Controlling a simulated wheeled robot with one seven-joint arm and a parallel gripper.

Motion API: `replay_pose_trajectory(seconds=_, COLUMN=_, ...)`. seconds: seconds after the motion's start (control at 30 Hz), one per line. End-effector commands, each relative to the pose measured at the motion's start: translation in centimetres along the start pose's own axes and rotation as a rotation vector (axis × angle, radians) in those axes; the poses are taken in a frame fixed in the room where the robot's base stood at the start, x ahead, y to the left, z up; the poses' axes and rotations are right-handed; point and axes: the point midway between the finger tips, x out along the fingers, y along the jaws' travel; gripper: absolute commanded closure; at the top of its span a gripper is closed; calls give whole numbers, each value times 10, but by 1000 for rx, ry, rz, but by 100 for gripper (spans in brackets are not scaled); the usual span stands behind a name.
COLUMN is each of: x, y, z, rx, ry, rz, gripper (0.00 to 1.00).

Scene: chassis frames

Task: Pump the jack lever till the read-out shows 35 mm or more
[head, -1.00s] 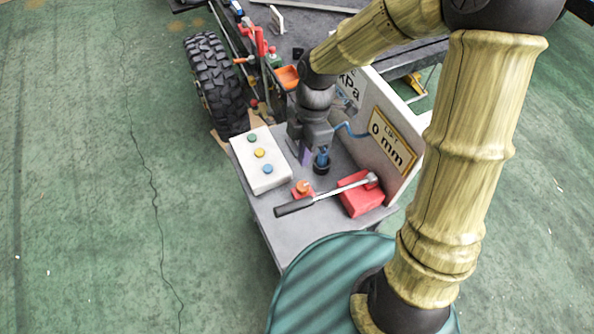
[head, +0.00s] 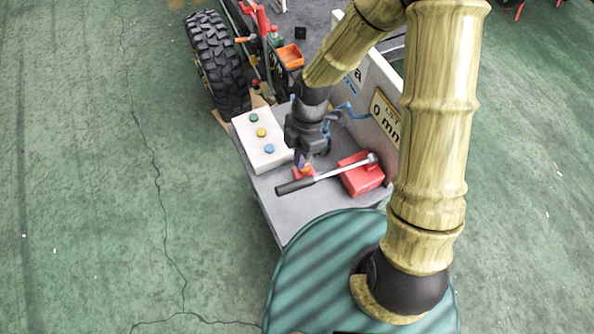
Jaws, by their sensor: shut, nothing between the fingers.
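The jack is a red block (head: 361,177) on the grey bench. Its lever (head: 328,174) has a silver shaft and a black grip (head: 294,187), and lies across the bench with the grip toward the lower left. The LIFT read-out (head: 385,120) on the upright panel shows 0 mm, partly covered by my arm. My gripper (head: 302,160) is shut and empty. It points down just above an orange piece beside the lever shaft, and looks apart from the lever. Whether the fingertips touch the orange piece is unclear.
A white button box (head: 262,138) with green, yellow and blue buttons stands left of my gripper. A blue hose (head: 345,108) runs to the panel. A vehicle chassis with a tyre (head: 216,58) and an orange tray (head: 290,56) lies behind. Green floor is clear at left.

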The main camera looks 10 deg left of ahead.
Motion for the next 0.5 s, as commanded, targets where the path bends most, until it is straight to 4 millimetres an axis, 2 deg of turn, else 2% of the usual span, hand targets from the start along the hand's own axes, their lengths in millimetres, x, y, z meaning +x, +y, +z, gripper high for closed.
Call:
replay_pose_trajectory(seconds=0.1, x=21, y=-1, z=-1, rx=-2, ry=1, rz=-6, gripper=100)
replay_pose_trajectory(seconds=0.3, x=46, y=-1, z=-1, rx=-1, ry=1, rz=-4, gripper=100)
replay_pose_trajectory(seconds=0.5, x=60, y=0, z=0, rx=-1, ry=0, rz=-1, gripper=100)
